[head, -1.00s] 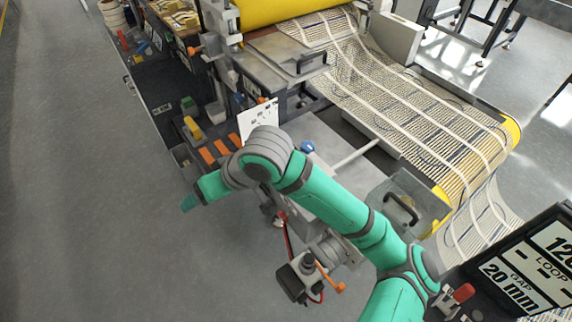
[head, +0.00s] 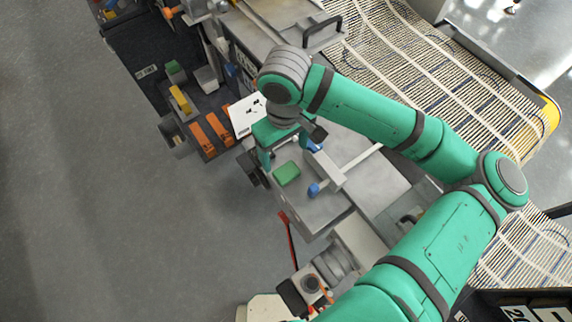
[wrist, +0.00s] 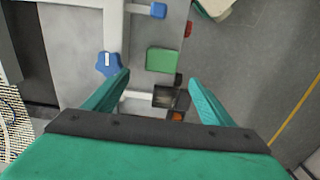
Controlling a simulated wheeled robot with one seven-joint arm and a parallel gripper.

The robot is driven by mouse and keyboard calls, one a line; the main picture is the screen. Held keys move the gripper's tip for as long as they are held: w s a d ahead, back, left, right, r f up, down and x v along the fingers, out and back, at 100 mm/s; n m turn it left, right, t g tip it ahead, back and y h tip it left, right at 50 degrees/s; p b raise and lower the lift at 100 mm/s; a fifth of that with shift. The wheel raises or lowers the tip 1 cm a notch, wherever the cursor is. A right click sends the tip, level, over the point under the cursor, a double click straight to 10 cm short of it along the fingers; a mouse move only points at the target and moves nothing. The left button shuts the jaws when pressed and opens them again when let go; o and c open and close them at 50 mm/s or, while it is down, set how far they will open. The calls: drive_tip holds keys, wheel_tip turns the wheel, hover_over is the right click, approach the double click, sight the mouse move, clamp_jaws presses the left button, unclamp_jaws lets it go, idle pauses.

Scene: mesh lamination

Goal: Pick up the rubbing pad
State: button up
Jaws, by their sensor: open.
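A green rectangular pad (head: 286,173), which looks like the rubbing pad, lies on the grey metal table (head: 322,213) near its left edge. It also shows in the wrist view (wrist: 161,59), just beyond and between the fingertips. My gripper (head: 284,150) points down over the table beside the pad. In the wrist view my gripper (wrist: 160,79) has its two teal fingers wide apart with nothing held. The fingers appear above the table, apart from the pad.
Blue knobs (head: 314,189) and a grey bar stand right of the pad. A white card (head: 246,114) stands behind the gripper. Orange pieces (head: 203,140) and a yellow block (head: 180,98) sit in trays at the left. A red lever (head: 288,238) is in front. Open floor lies left.

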sight(287, 172)
drive_tip(key=shift+s+d+f, duration=0.1)
drive_tip(key=shift+s+f, duration=0.05)
drive_tip(key=shift+f, duration=0.65)
drive_tip(key=shift+s+f, duration=0.15)
drive_tip(key=shift+f, duration=0.6)
drive_tip(key=shift+s+d+f, duration=0.1)
drive_tip(key=shift+s+f, duration=0.05)
drive_tip(key=shift+f, duration=2.25)
drive_tip(key=c, duration=1.3)
drive_tip(key=shift+r, duration=0.15)
